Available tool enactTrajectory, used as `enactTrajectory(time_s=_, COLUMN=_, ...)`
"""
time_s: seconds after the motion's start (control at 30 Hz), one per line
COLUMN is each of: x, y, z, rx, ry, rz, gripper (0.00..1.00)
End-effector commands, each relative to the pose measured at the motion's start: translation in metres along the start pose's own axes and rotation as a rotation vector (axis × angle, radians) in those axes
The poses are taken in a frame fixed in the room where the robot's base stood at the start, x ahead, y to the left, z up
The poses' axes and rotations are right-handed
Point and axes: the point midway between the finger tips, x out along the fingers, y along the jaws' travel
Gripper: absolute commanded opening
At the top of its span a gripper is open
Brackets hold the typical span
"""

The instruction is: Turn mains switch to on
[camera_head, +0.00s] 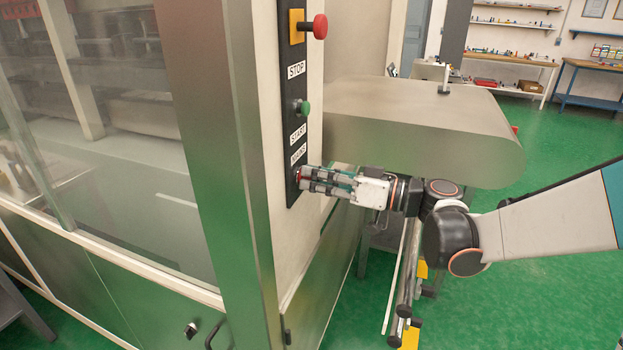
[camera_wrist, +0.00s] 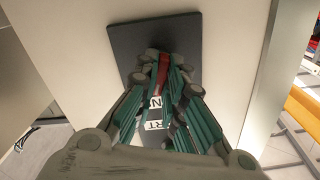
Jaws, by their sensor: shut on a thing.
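The mains switch is a red knob (camera_wrist: 163,68) at the lower end of a dark control panel (camera_head: 291,100), under the label MAINS. In the wrist view, my gripper (camera_wrist: 161,72) is shut on the red knob, one finger on each side. In the head view, my gripper (camera_head: 303,180) reaches the panel from the right and its fingertips cover most of the knob. The knob's on and off marks are hidden, so I cannot tell which way it is set.
Above on the same panel are a green start button (camera_head: 302,107) and a red stop button (camera_head: 319,26) on a yellow plate. A wide metal roller housing (camera_head: 420,120) stands just behind my arm. Green floor (camera_head: 560,290) is open at the right.

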Motion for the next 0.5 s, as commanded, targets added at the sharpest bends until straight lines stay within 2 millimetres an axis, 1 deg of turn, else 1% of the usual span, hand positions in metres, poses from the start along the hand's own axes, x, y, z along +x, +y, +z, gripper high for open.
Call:
enactTrajectory(time_s=0.07, x=-0.0001, y=0.0004, z=0.0, rx=-0.015, ry=0.0, rz=0.001, gripper=0.0)
enactTrajectory(time_s=0.3, x=0.0, y=0.0005, z=0.0002, rx=-0.211, ry=0.0, rz=0.001, gripper=0.0)
enactTrajectory(time_s=0.5, x=-0.0001, y=0.0004, z=-0.0002, rx=-0.245, ry=0.0, rz=0.001, gripper=0.0)
